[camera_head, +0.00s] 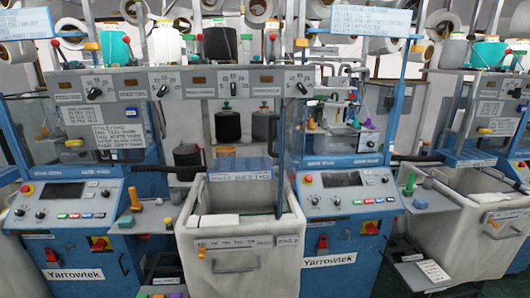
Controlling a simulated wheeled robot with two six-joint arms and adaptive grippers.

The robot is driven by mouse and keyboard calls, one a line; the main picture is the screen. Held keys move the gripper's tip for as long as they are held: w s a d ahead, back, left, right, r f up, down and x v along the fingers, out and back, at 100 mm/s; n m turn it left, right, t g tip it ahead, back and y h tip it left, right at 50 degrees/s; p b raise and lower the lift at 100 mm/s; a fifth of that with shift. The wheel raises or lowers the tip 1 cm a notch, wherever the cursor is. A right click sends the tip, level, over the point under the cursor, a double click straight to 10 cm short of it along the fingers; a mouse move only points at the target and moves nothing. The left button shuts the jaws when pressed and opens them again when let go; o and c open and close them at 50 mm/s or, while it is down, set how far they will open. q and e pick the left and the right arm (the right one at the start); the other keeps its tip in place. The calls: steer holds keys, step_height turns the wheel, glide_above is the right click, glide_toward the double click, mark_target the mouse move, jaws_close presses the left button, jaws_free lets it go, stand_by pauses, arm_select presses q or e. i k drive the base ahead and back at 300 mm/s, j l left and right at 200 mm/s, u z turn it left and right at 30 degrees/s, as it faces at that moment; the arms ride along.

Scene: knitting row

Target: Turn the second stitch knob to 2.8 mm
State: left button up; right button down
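A long grey panel carries a row of black pointer knobs with small printed scales. The second knob from the left (163,90) sits above the gap left of the middle, its pointer tilted; its scale is too small to read. The first knob (94,93) is to its left. The third knob (233,88) points roughly straight up or down. The fourth knob (301,88) is at the panel's right end. Which of these is the second stitch knob is not legible. Neither of my grippers is in view.
A beige bin (242,257) stands in front between two blue machine consoles. The left console (70,223) and right console (345,203) have buttons and red switches. An orange-handled lever (135,200) stands on a side shelf. Yarn cones (228,125) hang or stand behind.

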mark_target(370, 144)
steer(key=i+j+z, duration=0.1)
steer(key=z, duration=0.35)
steer(key=j+z, duration=0.25)
steer(key=z, duration=0.15)
steer(key=j+z, duration=0.45)
steer(key=j, duration=1.7)
steer(key=i, duration=0.05)
